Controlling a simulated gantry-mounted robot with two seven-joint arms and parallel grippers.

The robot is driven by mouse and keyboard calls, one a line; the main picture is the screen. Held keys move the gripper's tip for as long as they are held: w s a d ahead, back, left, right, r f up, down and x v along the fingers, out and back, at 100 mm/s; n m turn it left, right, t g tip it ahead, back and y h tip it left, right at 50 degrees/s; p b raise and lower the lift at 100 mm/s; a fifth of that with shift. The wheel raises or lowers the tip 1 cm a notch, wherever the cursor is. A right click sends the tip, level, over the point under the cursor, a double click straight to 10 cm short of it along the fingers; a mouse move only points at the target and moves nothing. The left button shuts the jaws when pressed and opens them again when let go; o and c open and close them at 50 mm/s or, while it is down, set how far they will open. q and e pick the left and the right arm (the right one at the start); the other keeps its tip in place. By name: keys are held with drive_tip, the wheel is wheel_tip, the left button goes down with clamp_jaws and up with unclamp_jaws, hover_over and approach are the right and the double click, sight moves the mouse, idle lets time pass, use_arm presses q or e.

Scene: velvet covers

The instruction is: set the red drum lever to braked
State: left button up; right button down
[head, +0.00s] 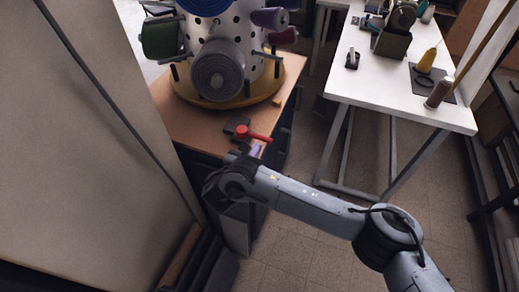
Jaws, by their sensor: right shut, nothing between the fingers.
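The red lever (256,136) lies roughly level on a small dark base (236,126) at the front of the wooden bench top. It points to the right and has a rounded red hub at its left end. The drum (249,52) is a pale cylinder with dark holes on a yellow round base, behind the lever. My right gripper (254,150) is shut and empty, just below the lever in the picture. My wrist hides most of its fingers, and I cannot tell whether they touch the lever. My left gripper is not in view.
Spools, including a grey one (218,72), stick out from the drum. A tall grey panel (85,130) stands at the left. A white table (385,88) with tools and thread cones stands at the right. Open tiled floor (310,240) lies between.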

sight(263, 140)
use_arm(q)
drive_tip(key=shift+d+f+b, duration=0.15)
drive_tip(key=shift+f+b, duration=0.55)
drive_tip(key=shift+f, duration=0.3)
use_arm(e)
drive_tip(key=shift+x, duration=1.75)
